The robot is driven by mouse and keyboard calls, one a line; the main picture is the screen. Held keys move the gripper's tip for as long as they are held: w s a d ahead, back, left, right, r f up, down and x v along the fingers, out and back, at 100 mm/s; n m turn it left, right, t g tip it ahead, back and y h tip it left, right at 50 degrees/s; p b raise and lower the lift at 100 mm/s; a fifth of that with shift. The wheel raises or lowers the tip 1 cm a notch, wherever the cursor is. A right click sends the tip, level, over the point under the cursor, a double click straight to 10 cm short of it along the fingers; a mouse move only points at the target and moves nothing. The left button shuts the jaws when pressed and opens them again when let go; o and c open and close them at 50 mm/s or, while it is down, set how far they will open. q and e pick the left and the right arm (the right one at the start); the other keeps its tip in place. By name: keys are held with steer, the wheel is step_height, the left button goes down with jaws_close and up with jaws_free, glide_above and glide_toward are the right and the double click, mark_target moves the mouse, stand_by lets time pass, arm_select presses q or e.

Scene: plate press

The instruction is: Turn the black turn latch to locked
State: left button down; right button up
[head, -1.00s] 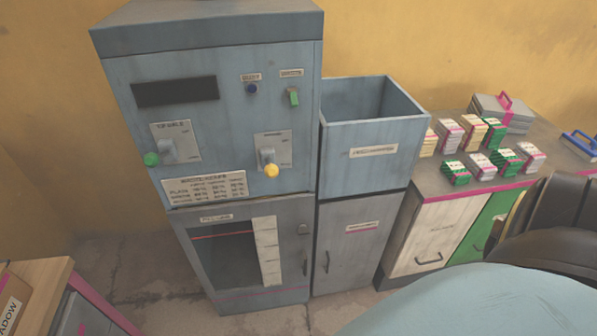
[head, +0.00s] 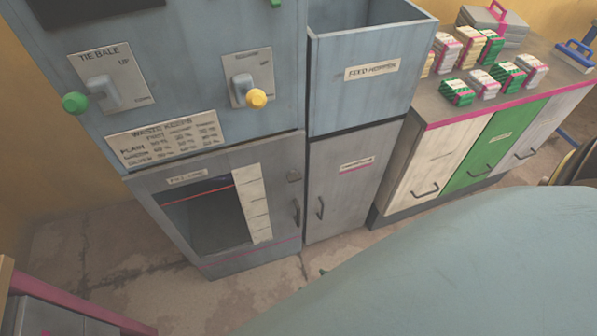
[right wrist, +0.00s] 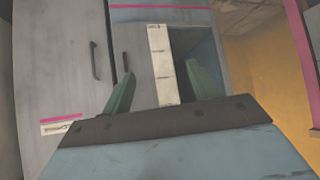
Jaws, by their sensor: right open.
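What looks like the black turn latch (head: 294,177) is a small dark knob on the right edge of the grey lower press door (head: 273,255), above its upright handle (head: 297,212). The latch's setting is too small to read. My right gripper (right wrist: 158,56) is open and empty in the right wrist view, its two green fingers pointing toward the press front. That view shows the door's pale scale strip (right wrist: 160,80) between the fingers; the latch cannot be made out there. In the head view my large blue-grey arm covers the lower right. My left gripper is not in view.
The feed hopper (head: 345,95) stands right of the press. A counter (head: 432,107) with several banded stacks is farther right. Floor is bare before the press.

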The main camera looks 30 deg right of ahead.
arm_select(q)
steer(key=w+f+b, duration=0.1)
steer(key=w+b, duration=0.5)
steer(key=b, duration=0.1)
arm_select(e)
steer(key=w+d+r+m+t+h, duration=0.2)
steer(key=w+r+t, duration=0.35)
steer(key=w, duration=0.25)
steer(key=m+t+h+b, duration=0.2)
steer(key=h+b, duration=0.2)
steer(key=b, duration=0.1)
glide_toward(296, 180)
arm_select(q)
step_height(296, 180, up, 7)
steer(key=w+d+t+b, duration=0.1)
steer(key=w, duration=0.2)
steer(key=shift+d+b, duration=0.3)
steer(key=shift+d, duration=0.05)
arm_select(e)
steer(key=x, duration=0.8)
steer(key=shift+w, duration=0.3)
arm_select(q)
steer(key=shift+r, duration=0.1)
arm_select(e)
steer(key=c, duration=1)
